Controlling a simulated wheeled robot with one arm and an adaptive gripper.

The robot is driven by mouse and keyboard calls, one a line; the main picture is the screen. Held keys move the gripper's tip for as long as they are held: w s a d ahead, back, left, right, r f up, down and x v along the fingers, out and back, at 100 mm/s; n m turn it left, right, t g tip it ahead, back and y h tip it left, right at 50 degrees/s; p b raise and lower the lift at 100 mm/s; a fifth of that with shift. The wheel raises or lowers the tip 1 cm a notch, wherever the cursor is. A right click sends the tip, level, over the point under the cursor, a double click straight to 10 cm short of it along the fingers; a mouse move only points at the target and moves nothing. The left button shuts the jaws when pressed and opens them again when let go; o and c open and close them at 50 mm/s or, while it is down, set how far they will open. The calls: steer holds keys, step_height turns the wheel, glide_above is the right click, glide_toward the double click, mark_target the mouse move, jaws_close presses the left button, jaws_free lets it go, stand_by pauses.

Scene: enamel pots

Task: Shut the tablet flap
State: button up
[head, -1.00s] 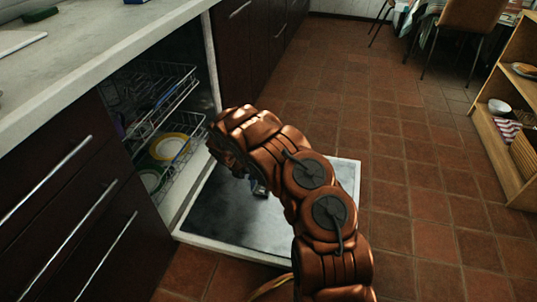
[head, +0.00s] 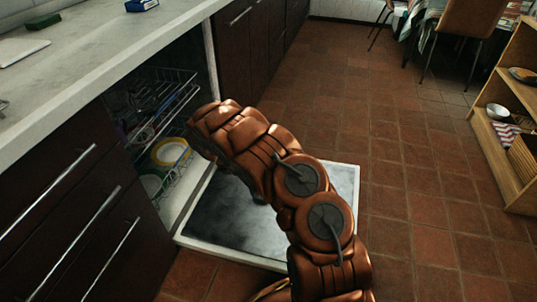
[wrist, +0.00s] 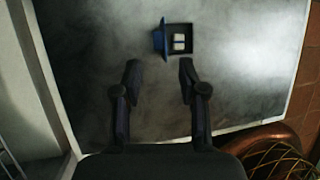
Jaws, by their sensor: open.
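The tablet flap (wrist: 159,40) is blue and stands open at the left edge of a small dark tablet compartment (wrist: 188,31) in the wrist view. A pale tablet (wrist: 179,43) lies in the compartment. The compartment is set in the inner face of the lowered dishwasher door (wrist: 250,85), which also shows in the head view (head: 222,220). My gripper (wrist: 159,70) is open and empty, its fingertips just below the flap and compartment in the wrist picture. I cannot tell its height above the door. In the head view my arm hides the gripper and the flap.
Dish racks (head: 165,100) with a yellow-rimmed plate (head: 171,152) are inside the dishwasher, left of my arm. The counter (head: 80,55) runs above. A wooden shelf (head: 490,150) stands at the right. The tiled floor (head: 400,200) between is clear.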

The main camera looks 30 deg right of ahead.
steer(key=s+d+r+m+g, duration=0.1)
steer(key=s+d+r+m, duration=0.1)
steer(key=s+r+m, duration=0.3)
steer(key=s+d+r+m+g, duration=0.1)
steer(key=s+d+r+m, duration=0.1)
steer(key=s+r+m, duration=0.4)
steer(key=shift+s+d+r, duration=0.4)
steer(key=shift+s+r, duration=1.3)
steer(key=shift+r, duration=1.6)
